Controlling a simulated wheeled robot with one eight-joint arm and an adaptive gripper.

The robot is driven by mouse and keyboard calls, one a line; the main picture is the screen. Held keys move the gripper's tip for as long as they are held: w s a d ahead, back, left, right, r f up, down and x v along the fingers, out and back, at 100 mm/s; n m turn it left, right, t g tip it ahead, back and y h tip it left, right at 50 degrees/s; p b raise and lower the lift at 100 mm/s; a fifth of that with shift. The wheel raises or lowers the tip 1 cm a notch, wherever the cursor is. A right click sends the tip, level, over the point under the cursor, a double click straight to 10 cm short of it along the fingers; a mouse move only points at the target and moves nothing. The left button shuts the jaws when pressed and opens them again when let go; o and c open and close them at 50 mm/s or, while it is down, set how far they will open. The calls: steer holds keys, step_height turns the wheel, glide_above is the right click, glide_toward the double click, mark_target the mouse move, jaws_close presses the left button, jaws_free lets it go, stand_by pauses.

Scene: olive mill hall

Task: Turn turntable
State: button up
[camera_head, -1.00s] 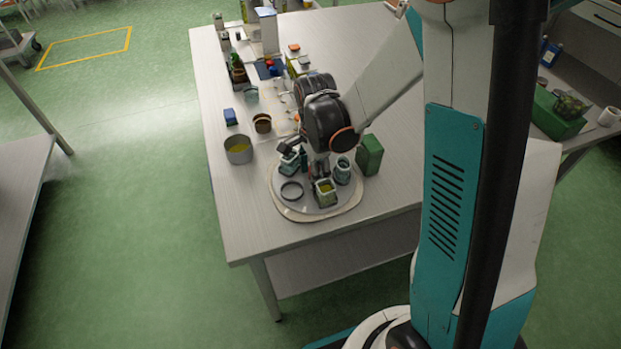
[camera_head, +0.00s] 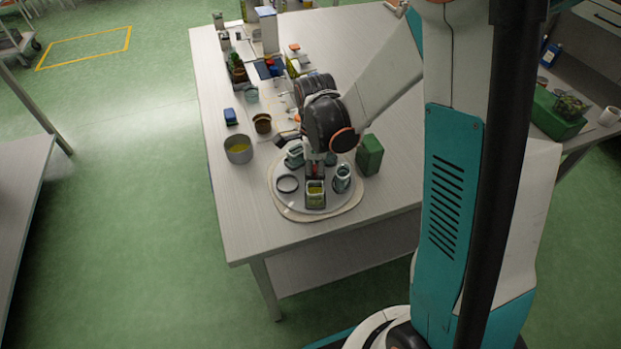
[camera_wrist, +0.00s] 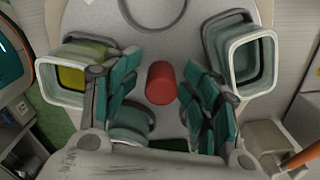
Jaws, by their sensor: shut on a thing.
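The round grey turntable (camera_head: 296,203) sits on the near end of the long table. A red knob (camera_wrist: 160,82) stands at its middle. My gripper (camera_head: 315,172) points down over the middle, and its teal-padded fingers (camera_wrist: 158,88) are closed on the knob from both sides. A square container with yellow contents (camera_head: 315,196) stands at the turntable's front, at left in the wrist view (camera_wrist: 68,78). A dark ring (camera_head: 279,189) lies at left. A grey-green container (camera_head: 294,158) is at back left, partly hidden by my wrist. A jar (camera_head: 342,181) stands at right.
A green canister (camera_head: 369,155) stands close beside the turntable at right. A grey pot with yellow contents (camera_head: 238,150) and a brown pot (camera_head: 263,124) stand at left. Several small items crowd the table farther back. The table's front corner is clear.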

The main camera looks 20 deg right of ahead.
mark_target(314, 168)
steer(key=shift+s, duration=0.1)
step_height(314, 168, up, 8)
steer(key=p, duration=0.6)
steer(key=shift+r, duration=0.1)
steer(key=shift+c, duration=0.6)
stand_by(0.6)
steer(key=s+r+n+t, duration=0.7)
steer(key=s+r+n, duration=0.7)
steer(key=n, duration=0.7)
steer(key=shift+s+r, duration=0.25)
steer(key=shift+r, duration=1.5)
